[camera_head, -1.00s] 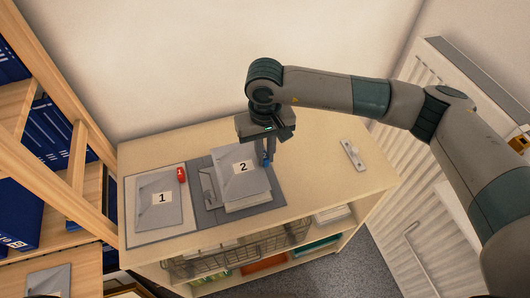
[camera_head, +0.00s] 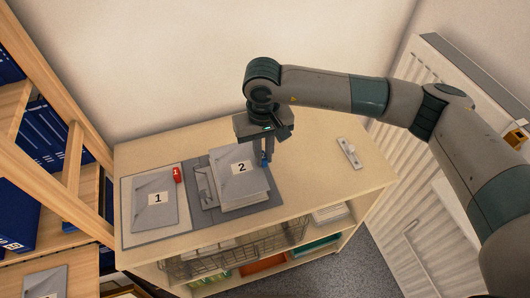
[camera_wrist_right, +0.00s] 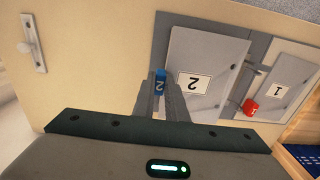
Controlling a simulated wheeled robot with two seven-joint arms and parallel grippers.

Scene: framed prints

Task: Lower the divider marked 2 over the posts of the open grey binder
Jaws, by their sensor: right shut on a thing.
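The grey divider marked 2 (camera_head: 233,158) is over the paper stack (camera_head: 246,201) in the open grey binder (camera_head: 277,201). My right gripper (camera_head: 265,155) is shut on its blue tab, which also shows in the wrist view (camera_wrist_right: 160,88). The divider (camera_wrist_right: 207,55) looks nearly flat and close above or on the stack; I cannot tell whether it touches. The binder's metal mechanism (camera_head: 205,185) lies along the divider's left edge. The posts are too small to make out. A grey divider marked 1 (camera_head: 155,215) with a red tab (camera_head: 177,174) lies at the left. My left gripper is out of view.
The wooden cabinet top (camera_head: 310,175) is clear right of the binder, except for a metal plate with a knob (camera_head: 349,153). A wall rises behind. A radiator (camera_head: 425,150) stands at the right, and a shelf with blue binders (camera_head: 40,135) at the left.

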